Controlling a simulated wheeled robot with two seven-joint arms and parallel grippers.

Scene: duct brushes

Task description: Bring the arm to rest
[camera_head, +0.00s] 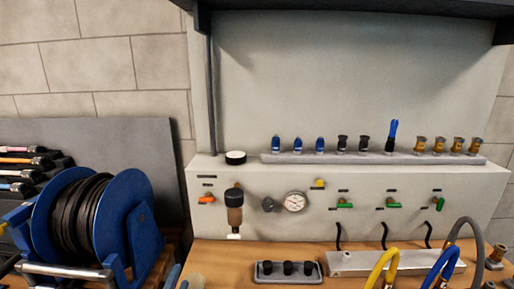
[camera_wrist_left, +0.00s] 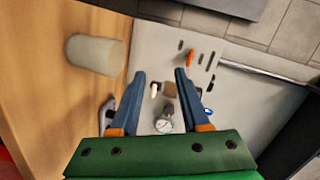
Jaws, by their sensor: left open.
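My left gripper (camera_wrist_left: 160,77) is open in the left wrist view, its two dark blue fingers apart with nothing between them. The panel's small fittings and round gauge (camera_wrist_left: 164,125) show behind the gap between the fingers. In the head view only the fingertips of my left gripper (camera_head: 177,279) seem to show, at the bottom edge over the wooden bench. The rest of the left arm is hidden below the frame. My right gripper is in neither view.
A grey panel (camera_head: 262,222) with valves and a gauge (camera_head: 294,202) stands behind the bench (camera_head: 215,262). A blue cable reel (camera_head: 125,215) stands left. A black-knobbed tray (camera_head: 288,278) and yellow hose (camera_head: 382,268) are in front. A pale cylinder (camera_wrist_left: 95,54) is near the fingers in the wrist view.

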